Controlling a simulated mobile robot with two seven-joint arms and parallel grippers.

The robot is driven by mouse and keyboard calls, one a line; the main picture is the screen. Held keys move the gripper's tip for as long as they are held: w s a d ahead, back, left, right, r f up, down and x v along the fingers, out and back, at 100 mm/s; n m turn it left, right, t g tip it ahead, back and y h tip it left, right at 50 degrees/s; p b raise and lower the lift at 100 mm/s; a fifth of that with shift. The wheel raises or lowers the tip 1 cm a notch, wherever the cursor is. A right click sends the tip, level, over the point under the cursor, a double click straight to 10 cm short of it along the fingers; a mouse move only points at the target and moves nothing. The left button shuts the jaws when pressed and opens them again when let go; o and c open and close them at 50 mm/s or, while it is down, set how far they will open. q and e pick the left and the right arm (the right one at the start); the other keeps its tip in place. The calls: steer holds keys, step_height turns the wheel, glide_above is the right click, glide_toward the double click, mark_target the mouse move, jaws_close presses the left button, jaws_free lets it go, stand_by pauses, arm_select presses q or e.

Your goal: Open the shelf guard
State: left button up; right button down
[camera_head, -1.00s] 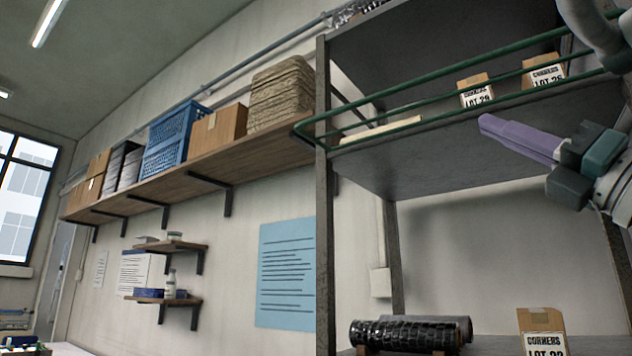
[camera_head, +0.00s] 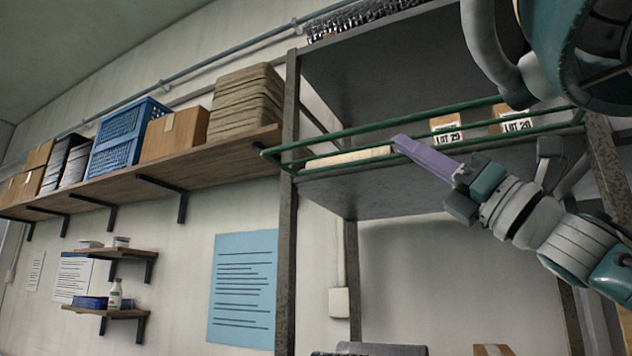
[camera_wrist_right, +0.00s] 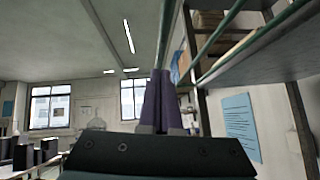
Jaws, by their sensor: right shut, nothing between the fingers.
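The shelf guard (camera_head: 350,132) is a green bar frame with an upper and a lower rail, running along the front of the upper grey shelf in the head view. Its rounded left end sticks out past the left post. Green rails of it also show at the upper right of the right wrist view (camera_wrist_right: 221,32). My right gripper (camera_head: 399,141), with purple fingers, is shut and empty. Its tips point left and overlap the guard's lower part in the head view; I cannot tell whether they touch it. My left gripper is not in view.
Behind the guard are two labelled boxes (camera_head: 446,128) and a flat pale item (camera_head: 348,157). A metal post (camera_head: 287,215) stands at the rack's left. Further left, a wooden wall shelf (camera_head: 150,179) holds a blue crate (camera_head: 127,137) and boxes.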

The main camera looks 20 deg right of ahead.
mark_target(410, 121)
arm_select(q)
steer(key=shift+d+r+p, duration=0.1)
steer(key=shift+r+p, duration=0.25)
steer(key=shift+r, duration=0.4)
arm_select(e)
steer(key=shift+w+d+r, duration=0.1)
steer(key=shift+d+r, duration=0.05)
steer(key=shift+r, duration=0.75)
steer(key=shift+r, duration=0.1)
steer(key=shift+s+a+r, duration=0.1)
steer(key=shift+r, duration=0.5)
steer(key=shift+s+a+r, duration=0.1)
steer(key=shift+r, duration=0.5)
steer(key=shift+f, duration=0.15)
